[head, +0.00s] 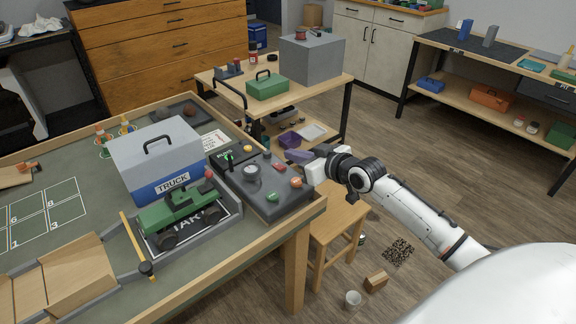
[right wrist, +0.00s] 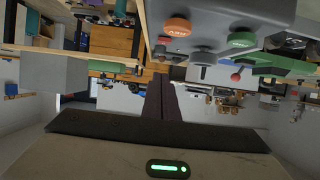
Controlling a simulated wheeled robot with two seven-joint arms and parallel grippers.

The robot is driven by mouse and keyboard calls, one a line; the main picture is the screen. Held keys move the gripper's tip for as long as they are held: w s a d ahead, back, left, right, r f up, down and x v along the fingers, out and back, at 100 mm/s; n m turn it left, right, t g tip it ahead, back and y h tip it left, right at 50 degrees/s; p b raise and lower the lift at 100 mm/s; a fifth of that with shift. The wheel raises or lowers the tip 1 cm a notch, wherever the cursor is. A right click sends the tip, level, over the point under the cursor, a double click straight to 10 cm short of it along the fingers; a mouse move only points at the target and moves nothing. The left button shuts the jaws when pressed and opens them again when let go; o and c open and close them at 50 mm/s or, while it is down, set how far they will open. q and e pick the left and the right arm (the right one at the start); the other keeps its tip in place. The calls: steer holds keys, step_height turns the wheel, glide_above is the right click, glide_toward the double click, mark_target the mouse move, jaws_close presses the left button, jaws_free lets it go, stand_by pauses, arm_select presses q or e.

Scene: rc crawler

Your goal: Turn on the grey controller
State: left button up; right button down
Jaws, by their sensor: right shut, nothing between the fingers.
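The grey controller (head: 240,187) lies on the right end of the green-topped table. Its top has a round grey knob (head: 251,170), a black upright stick with a bit of green (head: 229,160), and red, orange and green buttons. In the right wrist view, the controller (right wrist: 215,15) is upside down at the top, with an orange button (right wrist: 177,26) and a green button (right wrist: 241,40). My right gripper (head: 290,156) is shut and empty, just off the controller's right side. Its dark fingers (right wrist: 160,100) point toward the controller's edge in the wrist view. Contact is not visible. My left gripper is not in view.
A green truck (head: 180,213) stands on a START pad left of the controller, before a grey and blue TRUCK box (head: 158,165). A wooden stool (head: 338,208) stands below my right arm. A second table (head: 215,83) with boxes is behind.

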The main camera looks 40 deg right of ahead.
mark_target(288, 174)
steer(key=x, duration=0.3)
steer(key=shift+w, duration=0.3)
step_height(288, 174, down, 3)
steer(key=shift+s+r, duration=0.1)
steer(key=shift+s, duration=0.1)
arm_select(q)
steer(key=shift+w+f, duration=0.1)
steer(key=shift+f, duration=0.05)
arm_select(e)
steer(key=shift+s+f, duration=0.1)
steer(key=shift+f, duration=0.6)
arm_select(q)
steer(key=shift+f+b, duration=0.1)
steer(key=shift+b, duration=0.2)
